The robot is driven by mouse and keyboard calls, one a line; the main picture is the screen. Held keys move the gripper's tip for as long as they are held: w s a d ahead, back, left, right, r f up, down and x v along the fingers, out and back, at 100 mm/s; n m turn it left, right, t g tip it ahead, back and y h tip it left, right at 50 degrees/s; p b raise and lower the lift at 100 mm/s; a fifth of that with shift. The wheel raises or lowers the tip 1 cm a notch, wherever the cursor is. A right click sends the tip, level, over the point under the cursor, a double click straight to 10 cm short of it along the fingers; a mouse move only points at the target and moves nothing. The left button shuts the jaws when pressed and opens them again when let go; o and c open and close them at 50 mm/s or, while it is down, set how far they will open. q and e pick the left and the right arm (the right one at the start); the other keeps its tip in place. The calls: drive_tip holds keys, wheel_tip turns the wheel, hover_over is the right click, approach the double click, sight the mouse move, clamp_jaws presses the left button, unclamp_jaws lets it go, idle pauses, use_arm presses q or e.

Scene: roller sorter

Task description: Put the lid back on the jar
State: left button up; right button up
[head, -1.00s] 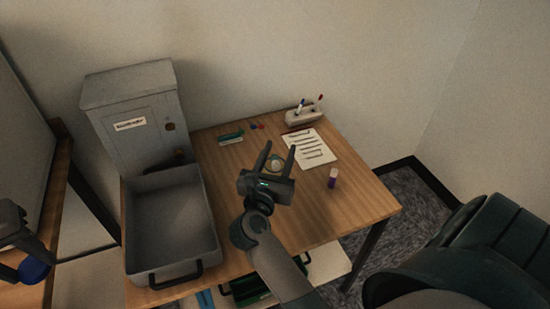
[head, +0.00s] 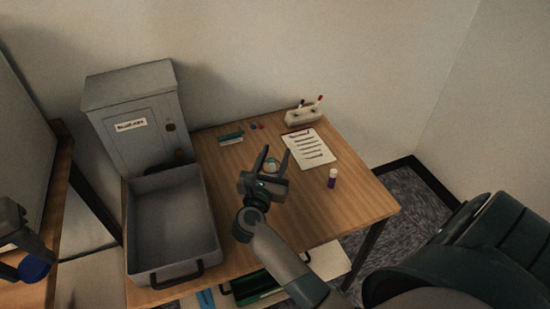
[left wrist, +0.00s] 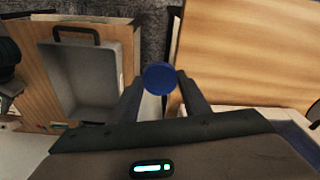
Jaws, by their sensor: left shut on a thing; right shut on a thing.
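The blue round lid (head: 34,269) is at the far left of the head view, held in my left gripper (head: 22,262). In the left wrist view the lid (left wrist: 158,77) sits between the two fingertips. My right gripper (head: 275,158) is over the middle of the wooden table, with its fingers on either side of a small round pale thing with a greenish rim, which looks like the jar (head: 271,165). The gripper's body hides part of it. The two grippers are far apart, with the grey tray between them.
A large grey tray (head: 137,235) and a grey metal box (head: 132,90) fill the left of the table (head: 340,215). The table's front right is clear.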

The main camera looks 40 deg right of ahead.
use_arm(q)
drive_tip(key=shift+r, duration=0.1)
use_arm(e)
drive_tip(key=shift+f, duration=0.6)
drive_tip(key=shift+f, duration=0.15)
drive_tip(key=o, duration=1.3)
drive_tip(key=shift+a, duration=0.1)
